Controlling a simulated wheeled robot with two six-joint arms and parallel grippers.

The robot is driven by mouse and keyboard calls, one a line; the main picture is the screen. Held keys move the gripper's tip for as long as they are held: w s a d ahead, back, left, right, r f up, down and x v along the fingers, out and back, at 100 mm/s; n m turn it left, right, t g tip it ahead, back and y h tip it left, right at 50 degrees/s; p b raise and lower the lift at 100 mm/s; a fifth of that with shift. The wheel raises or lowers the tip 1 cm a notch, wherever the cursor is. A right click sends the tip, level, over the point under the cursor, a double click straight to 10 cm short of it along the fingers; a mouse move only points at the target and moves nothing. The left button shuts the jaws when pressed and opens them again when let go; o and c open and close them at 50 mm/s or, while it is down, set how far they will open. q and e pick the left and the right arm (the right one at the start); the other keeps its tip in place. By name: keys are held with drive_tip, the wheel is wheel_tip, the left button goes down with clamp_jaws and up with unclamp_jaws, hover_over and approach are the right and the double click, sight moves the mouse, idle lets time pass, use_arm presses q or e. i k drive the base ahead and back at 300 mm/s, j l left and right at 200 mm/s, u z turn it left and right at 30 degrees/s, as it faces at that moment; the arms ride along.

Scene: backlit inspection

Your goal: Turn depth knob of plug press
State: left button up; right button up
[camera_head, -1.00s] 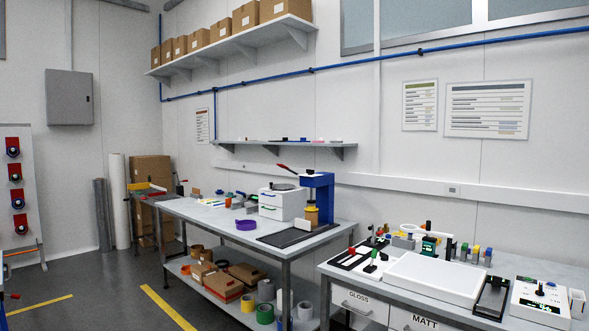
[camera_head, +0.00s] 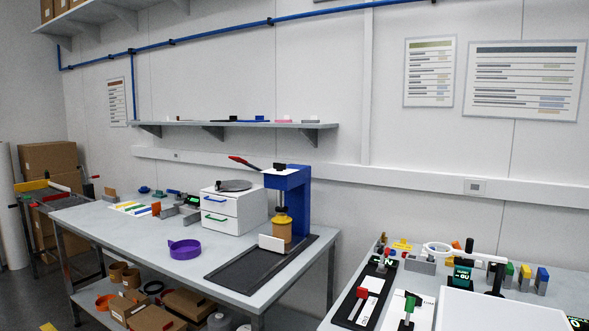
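The plug press (camera_head: 292,200) is a blue upright frame on the far workbench, with a lever with a red grip at its upper left. A small black part, possibly the depth knob (camera_head: 280,167), sits on top of its head; at this distance I cannot be sure. A tan cylinder (camera_head: 281,229) stands under the ram, with a white plate (camera_head: 271,243) in front of it. The press stands at the back of a black mat (camera_head: 240,277). Neither of my grippers shows in the head view.
The workbench (camera_head: 130,229) also holds a white drawer unit (camera_head: 233,209) left of the press and a purple ring-shaped dish (camera_head: 184,249). A second table (camera_head: 562,283) with small fixtures stands at the right, nearer me. A narrow gap separates the tables.

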sight(279, 167)
drive_tip(key=i+j, duration=0.2)
drive_tip(key=i+j+z, duration=0.4)
drive_tip(key=i+j, duration=0.55)
drive_tip(key=i, duration=0.15)
